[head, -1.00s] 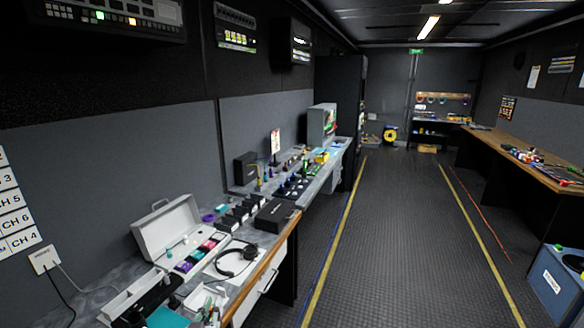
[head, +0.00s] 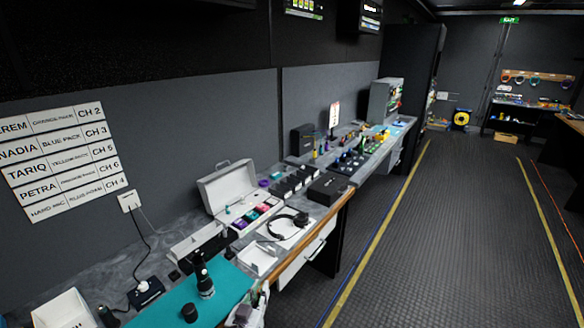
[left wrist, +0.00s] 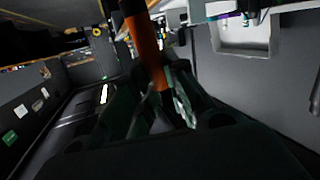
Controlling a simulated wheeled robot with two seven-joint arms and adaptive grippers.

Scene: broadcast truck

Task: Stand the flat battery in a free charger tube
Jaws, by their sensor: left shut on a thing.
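In the left wrist view my left gripper (left wrist: 160,103) is shut on an orange-brown cylinder with a dark end (left wrist: 148,55), which looks like the battery. The cylinder sticks out beyond the fingers; its gripped end is partly hidden between them. In the head view I cannot clearly make out this gripper or the cylinder. I cannot surely tell a charger with tubes on the bench. A dark upright object (head: 204,278) stands on a teal mat (head: 165,310), with a short black cylinder (head: 190,312) nearby.
The long bench carries an open white case (head: 228,187), a headset (head: 290,222), a black box (head: 328,187) and a small white tray (head: 257,259). A white bin (head: 65,310) is at lower left. The aisle floor (head: 440,240) is clear.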

